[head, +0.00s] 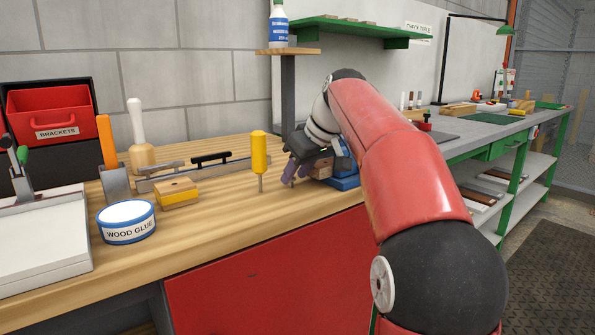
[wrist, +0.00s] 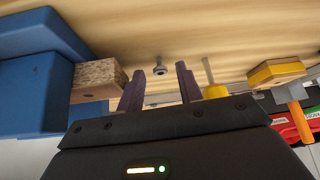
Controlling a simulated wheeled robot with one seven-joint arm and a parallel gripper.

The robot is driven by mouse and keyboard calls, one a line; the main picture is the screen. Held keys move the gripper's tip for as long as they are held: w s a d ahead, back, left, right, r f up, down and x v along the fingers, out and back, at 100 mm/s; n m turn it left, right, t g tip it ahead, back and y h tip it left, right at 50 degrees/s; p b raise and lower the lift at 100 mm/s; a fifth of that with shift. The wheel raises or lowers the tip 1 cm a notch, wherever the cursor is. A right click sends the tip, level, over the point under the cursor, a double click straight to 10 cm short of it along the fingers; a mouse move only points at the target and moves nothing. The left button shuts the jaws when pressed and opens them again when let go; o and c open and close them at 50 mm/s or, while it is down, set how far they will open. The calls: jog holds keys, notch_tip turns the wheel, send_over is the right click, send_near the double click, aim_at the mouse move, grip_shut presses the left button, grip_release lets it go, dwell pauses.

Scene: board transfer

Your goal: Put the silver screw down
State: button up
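The silver screw (wrist: 160,70) shows in the wrist view, seemingly standing on the wooden bench top (wrist: 205,45), its round head toward my gripper. It lies in line with the gap between my fingertips, a little beyond them, and neither finger visibly touches it. My gripper (wrist: 158,78) is open, with two dark purple fingers apart and nothing held between them. In the head view my gripper (head: 293,172) is low over the bench, near its front edge, and I cannot make out the screw there.
A blue vise-like block (head: 345,181) with a wooden piece (wrist: 98,78) is close beside my fingers. A yellow-handled screwdriver (head: 259,152) stands upright nearby. Bare bench lies in front.

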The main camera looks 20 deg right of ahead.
jog(key=shift+s+d+r, duration=0.1)
jog(key=shift+s+r, duration=0.05)
jog(key=shift+r, duration=0.35)
jog(key=p+v, duration=0.2)
jog(key=v, duration=0.9)
jog(key=s+a+f+m+h, duration=0.1)
jog(key=s+a+f+m, duration=0.1)
jog(key=s+a+f, duration=0.5)
jog(key=shift+s+a+f+m+h, duration=0.3)
jog(key=shift+s+f+m, duration=0.1)
jog(key=shift+s+f, duration=0.6)
jog(key=shift+o, duration=0.4)
jog(key=s+a+f+m, duration=0.1)
jog(key=s+f, duration=0.7)
jog(key=f, duration=0.2)
jog(key=s+a+f+m+h, duration=0.1)
jog(key=s+f, duration=0.6)
jog(key=f, duration=0.3)
jog(key=shift+s, duration=0.4)
jog(key=shift+s+f, duration=0.1)
jog(key=shift+f, duration=0.25)
